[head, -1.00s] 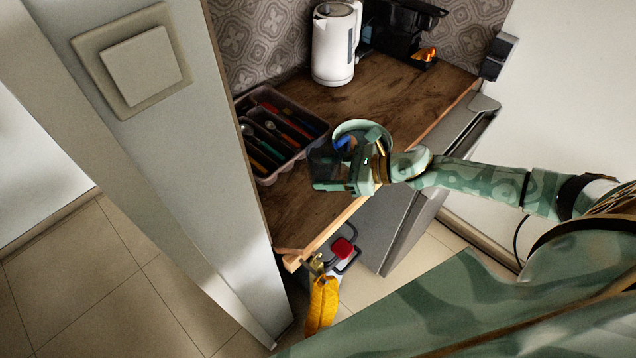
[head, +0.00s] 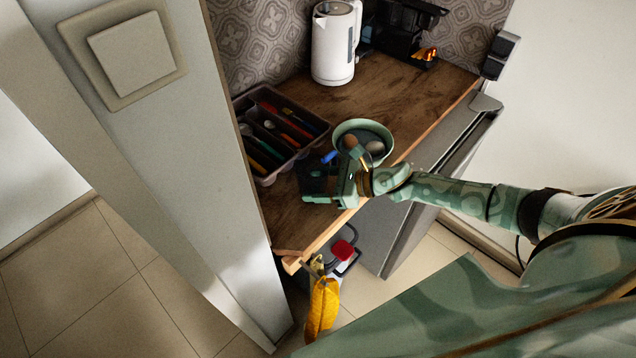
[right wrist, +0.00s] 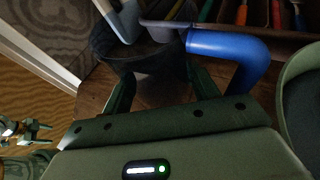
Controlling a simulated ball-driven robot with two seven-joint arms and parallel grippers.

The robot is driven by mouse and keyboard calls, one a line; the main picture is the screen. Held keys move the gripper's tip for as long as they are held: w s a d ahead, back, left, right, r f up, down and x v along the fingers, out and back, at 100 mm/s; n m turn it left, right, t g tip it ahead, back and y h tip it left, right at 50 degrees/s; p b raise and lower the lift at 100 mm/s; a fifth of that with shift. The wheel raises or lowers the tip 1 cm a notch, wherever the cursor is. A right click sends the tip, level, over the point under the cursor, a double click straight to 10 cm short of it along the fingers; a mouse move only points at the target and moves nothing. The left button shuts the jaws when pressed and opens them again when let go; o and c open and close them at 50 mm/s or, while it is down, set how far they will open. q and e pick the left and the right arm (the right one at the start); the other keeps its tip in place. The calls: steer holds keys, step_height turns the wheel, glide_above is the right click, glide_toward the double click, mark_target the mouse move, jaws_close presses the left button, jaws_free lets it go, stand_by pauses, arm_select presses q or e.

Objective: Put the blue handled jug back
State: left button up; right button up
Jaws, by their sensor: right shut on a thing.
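The handled jug (right wrist: 150,58) has a dark body and a thick curved blue handle (right wrist: 238,48). I cannot tell whether the jug touches the counter. Small green parts, probably of my left arm, show at the left edge of the right wrist view; its jaw state is unclear.
A cutlery tray (head: 318,126) lies left of the jug. A green bowl (head: 374,128) with round things in it stands close behind my gripper. A white kettle (head: 334,50) and a black machine (head: 400,28) stand at the back. A pale post (head: 190,150) bounds the left.

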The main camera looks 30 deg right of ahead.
steer(key=o, duration=1.3)
steer(key=shift+r, duration=0.15)
steer(key=v, duration=1.2)
